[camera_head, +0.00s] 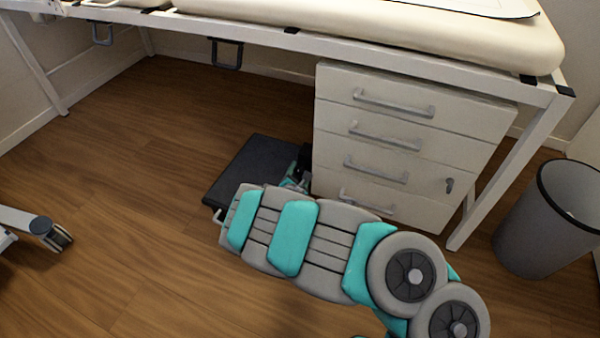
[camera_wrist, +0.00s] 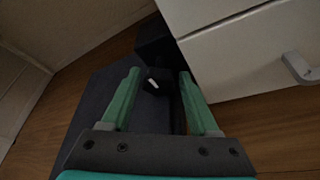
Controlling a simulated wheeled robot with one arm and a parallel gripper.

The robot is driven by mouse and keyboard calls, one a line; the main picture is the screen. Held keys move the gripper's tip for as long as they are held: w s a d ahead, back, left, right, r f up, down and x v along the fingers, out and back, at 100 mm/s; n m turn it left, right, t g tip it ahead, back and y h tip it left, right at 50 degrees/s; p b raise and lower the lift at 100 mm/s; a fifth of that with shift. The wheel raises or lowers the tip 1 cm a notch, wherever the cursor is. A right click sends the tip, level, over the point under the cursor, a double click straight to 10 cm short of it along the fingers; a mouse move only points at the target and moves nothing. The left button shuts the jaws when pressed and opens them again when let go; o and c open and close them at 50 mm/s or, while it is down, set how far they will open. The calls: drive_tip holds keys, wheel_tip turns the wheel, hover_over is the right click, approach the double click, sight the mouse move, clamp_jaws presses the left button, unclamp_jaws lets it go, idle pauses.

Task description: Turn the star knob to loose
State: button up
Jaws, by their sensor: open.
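My gripper (camera_wrist: 159,75) is open, with its two teal fingers apart and pointing forward in the wrist view. Between the fingertips is a small dark part with a white mark (camera_wrist: 152,84), which may be the star knob; its star shape is not clear. I cannot tell whether the fingers touch it. It sits by a dark upright block (camera_wrist: 155,42) beside the white cabinet. In the head view, my arm covers most of my gripper (camera_head: 297,181), and the knob cannot be made out there. A dark flat platform (camera_head: 244,170) lies low beside it; it also shows in the wrist view (camera_wrist: 88,110).
The white drawer cabinet (camera_head: 400,122) stands close to the right of my gripper, with protruding handles. A cream-padded couch on a white frame (camera_head: 290,40) spans above. A grey bin (camera_head: 550,220) stands at the right.

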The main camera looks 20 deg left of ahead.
drive_tip(key=shift+w, duration=0.45)
clamp_jaws()
idle(0.3)
